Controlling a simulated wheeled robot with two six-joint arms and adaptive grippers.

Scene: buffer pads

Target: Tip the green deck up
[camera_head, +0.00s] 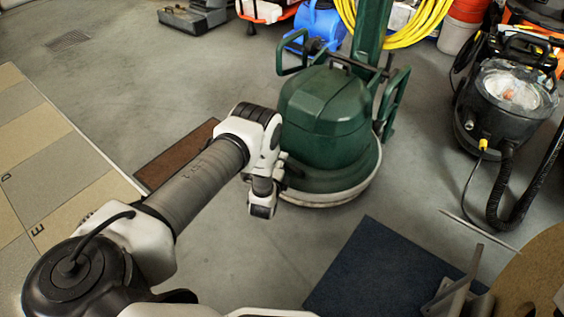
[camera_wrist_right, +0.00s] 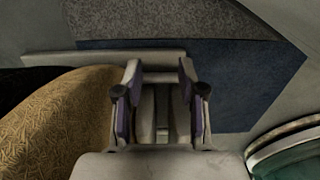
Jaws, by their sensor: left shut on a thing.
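The green deck (camera_head: 322,128) is the rounded green body of a floor machine, with a pale rim around its base and a green column at its back. It stands on the floor in the middle of the head view. A piece of green with a pale rim (camera_wrist_right: 290,155) shows at the lower right of the right wrist view. My left gripper (camera_head: 286,174) is at the deck's left front edge, shut on it; its fingertips are small and partly hidden.
A dark blue mat (camera_head: 370,270) lies in front of the machine, with a tan round pad (camera_head: 540,268) to its right. A brown mat (camera_head: 178,155) lies left of the machine. A black vacuum (camera_head: 505,105) with a hose stands at the right. Yellow hose and buckets line the back.

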